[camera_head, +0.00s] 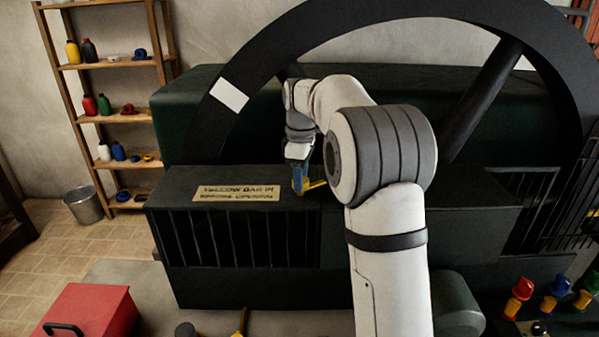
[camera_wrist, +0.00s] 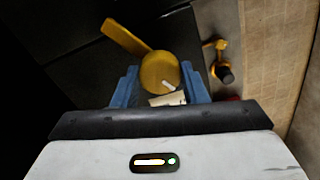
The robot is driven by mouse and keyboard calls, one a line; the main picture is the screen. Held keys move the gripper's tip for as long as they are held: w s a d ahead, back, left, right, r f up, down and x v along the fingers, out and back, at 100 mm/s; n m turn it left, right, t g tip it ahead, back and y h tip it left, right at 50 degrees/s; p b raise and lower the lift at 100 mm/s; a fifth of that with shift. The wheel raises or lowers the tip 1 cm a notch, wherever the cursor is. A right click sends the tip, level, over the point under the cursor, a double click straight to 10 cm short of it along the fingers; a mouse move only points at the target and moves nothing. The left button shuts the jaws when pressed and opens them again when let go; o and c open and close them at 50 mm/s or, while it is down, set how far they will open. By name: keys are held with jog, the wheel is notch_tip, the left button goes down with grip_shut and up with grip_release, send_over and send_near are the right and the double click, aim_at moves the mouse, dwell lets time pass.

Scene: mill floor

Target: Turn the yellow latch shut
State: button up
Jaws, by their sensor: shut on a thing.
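The yellow latch (camera_head: 315,184) sits on top of the dark green machine housing (camera_head: 400,222), right of the sign. In the wrist view the latch is a round yellow knob (camera_wrist: 159,70) with a flat bar reaching to the upper left and a small white mark near its lower edge. My gripper (camera_head: 299,182) comes down from above, its blue fingers on either side of the knob. In the wrist view my gripper (camera_wrist: 160,88) is shut on the knob. The lower part of the knob is partly hidden.
A tan sign (camera_head: 238,193) beginning "YELLOW BAR IN" lies left of the latch. A large dark wheel (camera_head: 330,22) with a white patch rises behind. A red toolbox (camera_head: 92,312), a bucket (camera_head: 83,205) and a shelf (camera_head: 110,64) are left. Colored knobs (camera_head: 518,296) stand at lower right.

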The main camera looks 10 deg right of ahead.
jog(key=m+p, duration=0.1)
jog(key=m, duration=0.4)
jog(key=shift+r+m, duration=0.1)
jog(key=shift+m, duration=0.2)
dwell(0.5)
jog(key=o, duration=1)
jog(key=shift+c, duration=0.2)
notch_tip(320, 180, up, 7)
jog(key=shift+w+f, duration=0.1)
jog(key=shift+f, duration=0.1)
jog(key=shift+r, duration=0.55)
